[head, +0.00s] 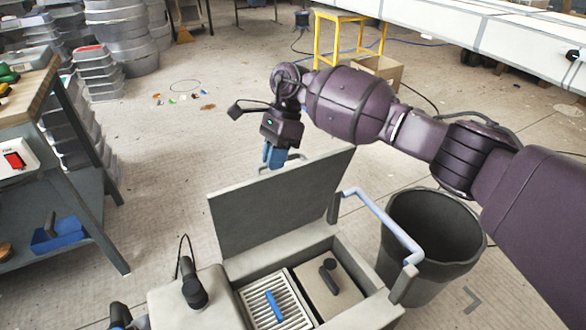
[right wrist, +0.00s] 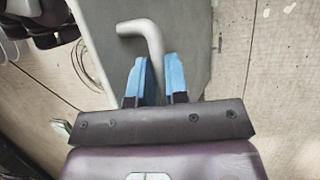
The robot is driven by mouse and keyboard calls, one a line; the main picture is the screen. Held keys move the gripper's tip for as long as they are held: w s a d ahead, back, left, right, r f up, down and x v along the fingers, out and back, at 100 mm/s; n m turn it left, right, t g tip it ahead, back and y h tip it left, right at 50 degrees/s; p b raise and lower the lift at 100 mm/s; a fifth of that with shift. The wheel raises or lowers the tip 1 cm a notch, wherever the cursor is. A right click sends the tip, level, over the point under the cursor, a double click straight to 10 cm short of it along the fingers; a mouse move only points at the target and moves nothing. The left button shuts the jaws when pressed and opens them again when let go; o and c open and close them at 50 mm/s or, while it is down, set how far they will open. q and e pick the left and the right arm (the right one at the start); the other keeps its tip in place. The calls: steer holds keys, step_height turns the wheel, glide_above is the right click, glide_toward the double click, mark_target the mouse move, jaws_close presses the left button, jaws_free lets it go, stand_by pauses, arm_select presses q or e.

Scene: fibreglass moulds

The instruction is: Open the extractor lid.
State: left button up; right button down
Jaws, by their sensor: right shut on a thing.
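The extractor is a grey box (head: 176,308) at the bottom of the head view. Its flat grey lid (head: 265,208) stands raised and steep at the back, with the inside of the box showing. A pale handle (right wrist: 142,30) shows on the lid (right wrist: 184,35) in the right wrist view. My right gripper (head: 273,157) is behind the lid's top edge, its blue fingers shut on the lid handle. The fingers also show in the right wrist view (right wrist: 160,80), either side of the handle's bar. My left gripper is not seen.
Inside the box are a white slatted filter (head: 285,312) and a dark knob (head: 328,272). A pale blue push bar (head: 385,218) rises at the right. A black bin (head: 440,225) stands beside it. A workbench (head: 95,195) is at left. Floor behind the lid is mostly clear.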

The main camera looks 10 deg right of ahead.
arm_select(q)
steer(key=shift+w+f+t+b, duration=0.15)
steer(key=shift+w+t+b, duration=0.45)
steer(key=shift+b, duration=1.7)
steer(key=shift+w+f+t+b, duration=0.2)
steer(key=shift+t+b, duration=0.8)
steer(key=shift+b, duration=1.25)
arm_select(e)
steer(key=w+a+g, duration=0.3)
steer(key=w, duration=0.6)
steer(key=shift+f+m+h, duration=0.3)
steer(key=shift+f+h, duration=0.1)
steer(key=shift+a+r, duration=0.1)
steer(key=shift+r, duration=0.05)
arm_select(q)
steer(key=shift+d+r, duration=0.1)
arm_select(e)
steer(key=c, duration=1.1)
jaws_free()
steer(key=shift+r, duration=0.15)
